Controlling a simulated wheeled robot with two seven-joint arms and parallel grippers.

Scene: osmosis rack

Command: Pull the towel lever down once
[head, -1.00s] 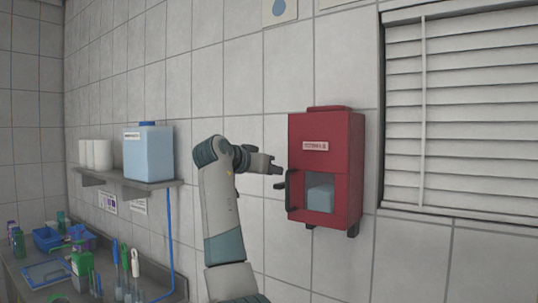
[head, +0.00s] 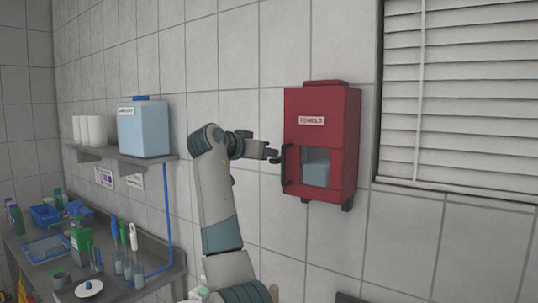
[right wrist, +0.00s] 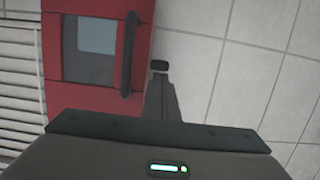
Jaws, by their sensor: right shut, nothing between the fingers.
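The red towel dispenser (head: 338,110) is fixed to the tiled wall, with a window showing pale blue towels (head: 315,173). Its dark upright lever (head: 285,168) is on the left side of its front. In the right wrist view the lever (right wrist: 130,55) runs along the red front's edge. My right gripper (head: 274,154) is shut and empty, just left of the lever's upper part. In the right wrist view its closed fingertips (right wrist: 160,67) are beside the lever, with a narrow gap showing. My left gripper is not in view.
A wall shelf (head: 125,158) at left carries white cups (head: 90,130) and a light blue tank (head: 143,130). Below is a bench (head: 150,281) crowded with bottles and tools. A window blind (head: 460,100) is right of the dispenser. The wall around the dispenser is mostly clear.

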